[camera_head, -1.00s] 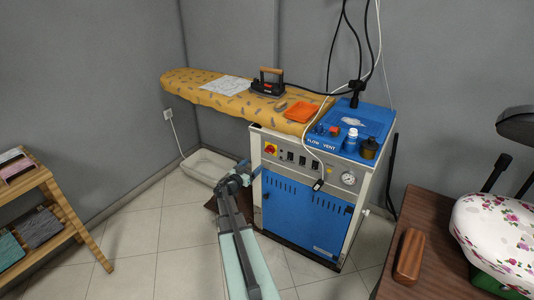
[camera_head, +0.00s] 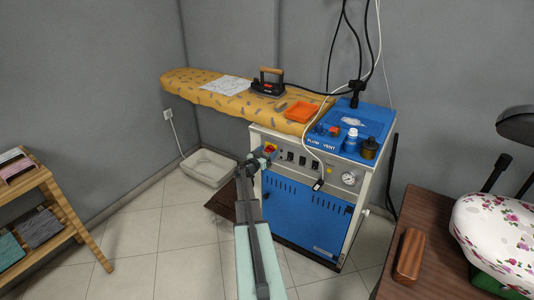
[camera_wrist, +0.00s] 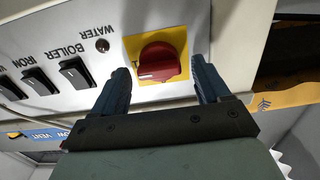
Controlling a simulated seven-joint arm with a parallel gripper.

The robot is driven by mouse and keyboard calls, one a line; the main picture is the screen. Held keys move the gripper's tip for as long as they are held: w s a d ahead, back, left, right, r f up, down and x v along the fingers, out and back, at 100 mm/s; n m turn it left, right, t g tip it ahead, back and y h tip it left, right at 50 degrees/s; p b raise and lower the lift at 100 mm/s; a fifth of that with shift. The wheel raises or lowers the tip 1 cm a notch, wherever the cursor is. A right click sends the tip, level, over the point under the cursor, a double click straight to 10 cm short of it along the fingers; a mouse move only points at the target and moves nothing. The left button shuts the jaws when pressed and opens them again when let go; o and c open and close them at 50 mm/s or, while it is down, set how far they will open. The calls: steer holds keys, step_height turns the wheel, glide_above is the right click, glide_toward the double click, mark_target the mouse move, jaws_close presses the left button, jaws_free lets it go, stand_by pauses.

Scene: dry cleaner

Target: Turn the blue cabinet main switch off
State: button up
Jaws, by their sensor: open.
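The main switch is a red rotary knob (camera_wrist: 160,62) on a yellow square plate (camera_wrist: 178,38), on the pale upper panel of the blue cabinet (camera_head: 300,215). In the head view the knob (camera_head: 270,148) is partly hidden by my gripper (camera_head: 262,156). In the wrist view, which is upside down, my gripper (camera_wrist: 160,68) is open, one dark blue finger on each side of the knob. I see gaps between fingers and knob; depth is hard to judge. A small dark mark shows at the knob's left; its setting is not clear.
Black rocker switches (camera_wrist: 75,72) labelled BOILER and IRON and a WATER lamp (camera_wrist: 102,45) sit beside the knob. A gauge (camera_head: 348,178) is farther right. The ironing board (camera_head: 230,95) holds an iron (camera_head: 268,82). A white tray (camera_head: 208,168) stands on the floor.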

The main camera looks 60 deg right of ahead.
steer(key=shift+d, duration=0.1)
steer(key=c, duration=1)
steer(key=shift+c, duration=0.2)
steer(key=shift+n, duration=0.4)
steer(key=n, duration=0.3)
steer(key=shift+w+n, duration=0.1)
steer(key=shift+n, duration=0.2)
steer(key=n, duration=0.4)
steer(key=shift+w+n, duration=0.1)
steer(key=shift+n, duration=0.2)
steer(key=n, duration=0.4)
steer(key=shift+f+n, duration=0.15)
steer(key=shift+n, duration=0.15)
steer(key=shift+f+n, duration=0.1)
steer(key=shift+n, duration=2)
